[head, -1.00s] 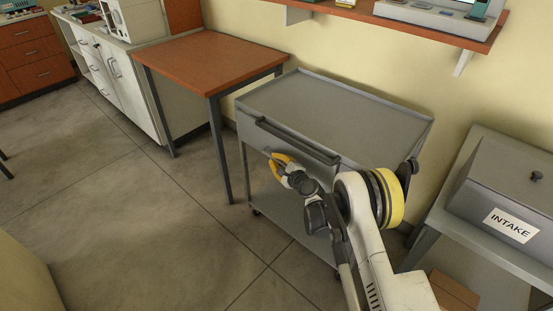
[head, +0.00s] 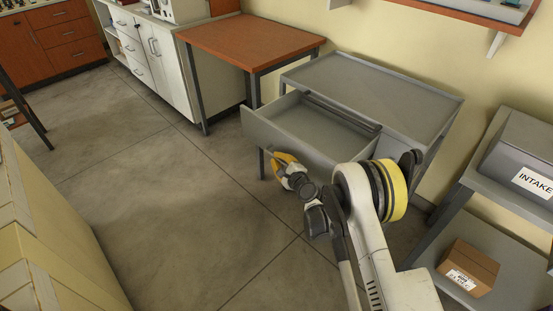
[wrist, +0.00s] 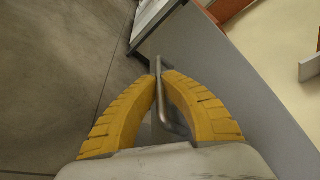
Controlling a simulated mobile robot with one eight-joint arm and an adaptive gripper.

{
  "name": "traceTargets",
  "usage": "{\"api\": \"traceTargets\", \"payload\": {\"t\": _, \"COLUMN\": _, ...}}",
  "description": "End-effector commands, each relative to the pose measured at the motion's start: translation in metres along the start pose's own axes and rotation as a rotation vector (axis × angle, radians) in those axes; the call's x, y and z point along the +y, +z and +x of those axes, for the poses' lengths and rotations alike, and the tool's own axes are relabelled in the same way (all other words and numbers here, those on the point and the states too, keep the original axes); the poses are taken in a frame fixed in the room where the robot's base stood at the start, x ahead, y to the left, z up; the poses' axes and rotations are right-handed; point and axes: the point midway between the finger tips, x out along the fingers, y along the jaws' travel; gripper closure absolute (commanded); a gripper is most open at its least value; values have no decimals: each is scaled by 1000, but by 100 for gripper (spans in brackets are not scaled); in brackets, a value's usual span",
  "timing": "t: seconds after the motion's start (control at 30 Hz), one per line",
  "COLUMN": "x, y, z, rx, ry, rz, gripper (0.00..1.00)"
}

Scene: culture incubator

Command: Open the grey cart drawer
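The grey cart (head: 385,88) stands against the wall, and its drawer (head: 300,126) is pulled out, with the empty-looking inside showing from above. My gripper (head: 277,158) is at the drawer's front face, low and near its middle. In the wrist view, the yellow fingers (wrist: 161,76) are closed around a thin metal handle bar (wrist: 166,98), which passes between them. The grey drawer front (wrist: 225,85) lies beyond and to the right of the fingers. In the head view the gripper hides the handle.
A wooden-topped table (head: 250,40) stands left of the cart. At right are the INTAKE box (head: 520,165) on a grey stand and a cardboard box (head: 468,267) below. A pale, blocky object (head: 45,235) is at lower left. Floor (head: 150,190) before the cart is clear.

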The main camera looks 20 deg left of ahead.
Motion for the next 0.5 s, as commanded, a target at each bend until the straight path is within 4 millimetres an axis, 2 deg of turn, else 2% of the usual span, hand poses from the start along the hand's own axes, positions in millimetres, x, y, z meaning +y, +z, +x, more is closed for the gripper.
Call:
{"api": "traceTargets", "payload": {"t": 0.47, "x": 0, "y": -1, "z": 0, "rx": 0, "ry": 1, "rz": -1, "gripper": 100}}
{"api": "traceTargets", "payload": {"t": 0.5, "x": 0, "y": -1, "z": 0, "rx": 0, "ry": 1, "rz": -1, "gripper": 92}}
